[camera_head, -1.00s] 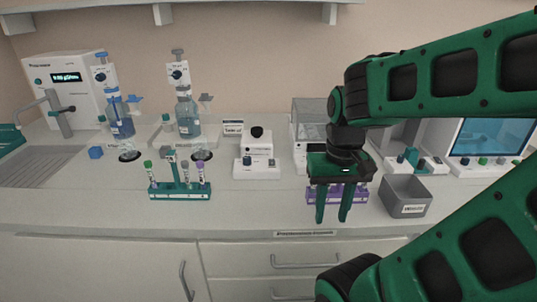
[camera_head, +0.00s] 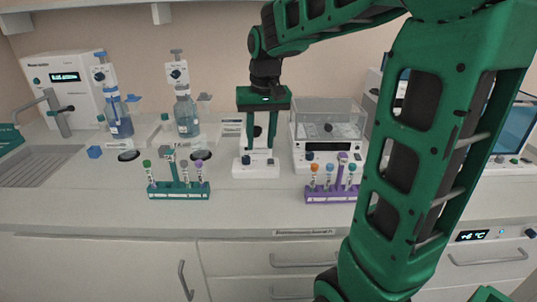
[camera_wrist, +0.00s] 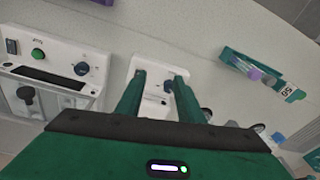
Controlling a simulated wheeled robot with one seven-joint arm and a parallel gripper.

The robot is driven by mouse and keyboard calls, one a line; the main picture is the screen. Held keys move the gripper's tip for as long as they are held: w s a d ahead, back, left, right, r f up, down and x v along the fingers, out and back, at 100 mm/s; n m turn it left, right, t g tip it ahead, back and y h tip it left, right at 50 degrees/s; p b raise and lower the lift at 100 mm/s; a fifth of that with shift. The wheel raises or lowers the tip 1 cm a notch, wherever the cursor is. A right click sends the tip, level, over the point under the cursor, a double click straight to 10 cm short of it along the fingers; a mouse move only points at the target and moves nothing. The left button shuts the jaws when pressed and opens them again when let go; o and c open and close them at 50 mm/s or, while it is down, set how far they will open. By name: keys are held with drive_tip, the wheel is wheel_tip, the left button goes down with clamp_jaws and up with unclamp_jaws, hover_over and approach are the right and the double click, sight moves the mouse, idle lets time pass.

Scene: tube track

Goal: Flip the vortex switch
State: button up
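The vortex mixer (camera_head: 257,170) is a small white device with a black cup on top, standing on the counter. A small dark knob (camera_head: 246,160) shows on its front panel. My gripper (camera_head: 257,146) is over the mixer, pointing down, with its two green fingers apart and nothing between them but the mixer behind. In the wrist view the fingertips (camera_wrist: 159,77) lie over the white mixer front (camera_wrist: 154,92), and a dark round knob (camera_wrist: 168,86) shows near the right fingertip. Contact cannot be told. My gripper's body hides the rest of the mixer there.
A teal tube rack (camera_head: 178,189) stands left of the mixer and a purple rack (camera_head: 331,196) to the right. A centrifuge-like device with a clear lid (camera_head: 328,118) stands close on the right. Two bottles with dispensers (camera_head: 187,115) stand behind left. The counter front is clear.

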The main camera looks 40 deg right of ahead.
sight(271, 161)
drive_tip(key=w+d+r+m+g, duration=0.2)
drive_tip(key=w+d, duration=0.1)
drive_tip(key=d, duration=0.3)
wheel_tip(271, 161, down, 10)
drive_tip(key=shift+w+a+f, duration=0.1)
drive_tip(key=shift+f, duration=0.05)
drive_tip(key=shift+c, duration=0.3)
clamp_jaws()
